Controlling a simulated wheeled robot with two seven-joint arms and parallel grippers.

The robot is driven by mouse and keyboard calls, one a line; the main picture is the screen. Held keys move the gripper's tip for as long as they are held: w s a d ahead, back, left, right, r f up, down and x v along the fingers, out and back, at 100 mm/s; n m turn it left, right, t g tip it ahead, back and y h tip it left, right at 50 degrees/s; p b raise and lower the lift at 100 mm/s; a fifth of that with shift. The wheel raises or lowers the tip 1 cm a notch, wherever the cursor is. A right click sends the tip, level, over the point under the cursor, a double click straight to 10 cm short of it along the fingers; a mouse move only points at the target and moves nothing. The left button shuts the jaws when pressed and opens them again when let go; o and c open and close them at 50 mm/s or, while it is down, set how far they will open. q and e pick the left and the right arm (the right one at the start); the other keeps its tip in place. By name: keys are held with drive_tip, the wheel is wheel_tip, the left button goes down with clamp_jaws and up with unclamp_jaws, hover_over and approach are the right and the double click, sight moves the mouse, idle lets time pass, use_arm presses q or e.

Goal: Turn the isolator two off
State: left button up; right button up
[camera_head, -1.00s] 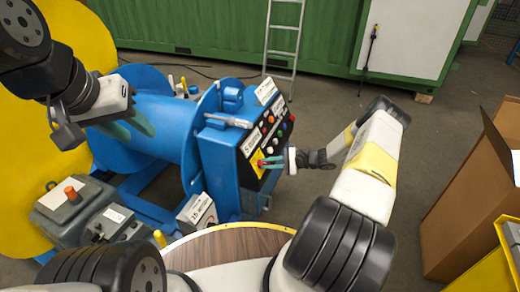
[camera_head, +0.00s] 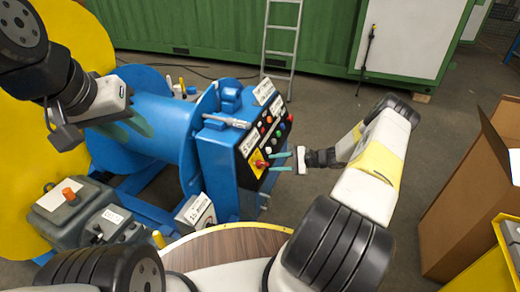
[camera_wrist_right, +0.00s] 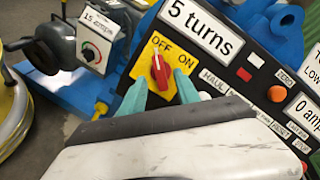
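A red rotary switch on a yellow OFF/ON plate is on the sloped black control panel. Its red knob (camera_head: 260,163) shows in the right wrist view (camera_wrist_right: 160,68), its handle lying roughly along the line towards OFF. I read no isolator number on it. My right gripper (camera_head: 270,163) is open in front of the knob. In the right wrist view its green fingertips (camera_wrist_right: 161,92) are spread to either side of the knob, with a gap and nothing held. My left gripper (camera_head: 138,137) is open and empty above the blue drum at the left.
The blue winch machine (camera_head: 160,125) carries the panel, with further buttons and label plates. A grey box with an orange knob (camera_head: 68,192) and a small dial box (camera_head: 196,212) stand at lower left. A cardboard box (camera_head: 470,205) stands at right.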

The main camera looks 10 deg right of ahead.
drive_tip(key=shift+v, duration=1.9)
drive_tip(key=shift+r, duration=0.1)
